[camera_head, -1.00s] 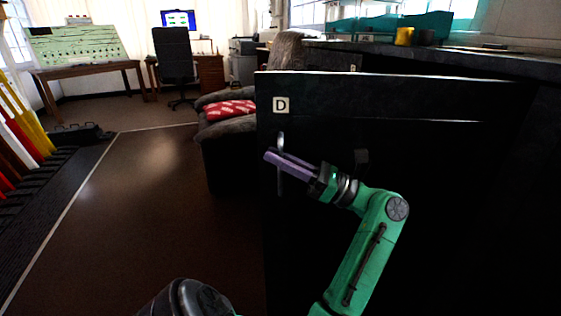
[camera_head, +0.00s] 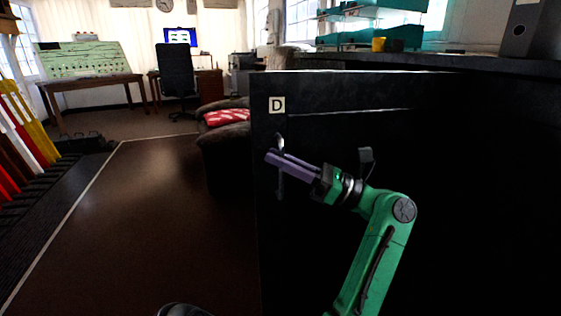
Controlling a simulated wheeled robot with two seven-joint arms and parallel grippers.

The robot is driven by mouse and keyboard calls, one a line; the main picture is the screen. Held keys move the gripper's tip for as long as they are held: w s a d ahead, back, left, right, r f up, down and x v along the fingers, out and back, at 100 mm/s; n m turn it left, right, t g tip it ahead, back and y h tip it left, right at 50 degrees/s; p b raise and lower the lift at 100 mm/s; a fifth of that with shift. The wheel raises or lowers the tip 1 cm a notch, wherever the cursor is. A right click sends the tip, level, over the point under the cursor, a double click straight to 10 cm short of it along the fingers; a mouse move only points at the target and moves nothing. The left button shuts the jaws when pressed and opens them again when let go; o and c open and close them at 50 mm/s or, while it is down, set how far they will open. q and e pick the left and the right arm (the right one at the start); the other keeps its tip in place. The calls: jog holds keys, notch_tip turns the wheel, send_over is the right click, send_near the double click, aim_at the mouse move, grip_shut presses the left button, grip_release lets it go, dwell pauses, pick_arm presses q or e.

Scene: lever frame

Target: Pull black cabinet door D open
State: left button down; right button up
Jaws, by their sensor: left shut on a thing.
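Black cabinet door D (camera_head: 330,92) fills the middle right, with a white "D" label (camera_head: 277,104) near its upper left corner. Its top edge stands out in front of the dark counter, so the door appears swung out; how far is hard to tell in the dark. A thin upright metal handle (camera_head: 281,186) is near the door's left edge. My left gripper (camera_head: 274,157), with purple fingers on a green arm, is shut on the handle from the right. The fingers hide the handle's middle. My right gripper is not in view.
A dark armchair (camera_head: 222,150) with a red cushion (camera_head: 226,117) stands just behind the door's left edge. The brown floor (camera_head: 150,220) to the left is clear. A dark counter (camera_head: 440,64) runs behind the door. Coloured levers (camera_head: 30,125) line the far left.

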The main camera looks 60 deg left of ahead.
pick_arm(q)
jog(key=c, duration=1.2)
grip_release()
jog(key=shift+o, duration=0.2)
jog(key=v, duration=1.4)
jog(key=shift+w+d, duration=0.2)
jog(key=shift+d, duration=0.05)
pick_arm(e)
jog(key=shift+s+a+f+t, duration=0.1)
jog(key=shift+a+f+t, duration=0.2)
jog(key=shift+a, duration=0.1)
pick_arm(q)
jog(key=shift+f, duration=0.15)
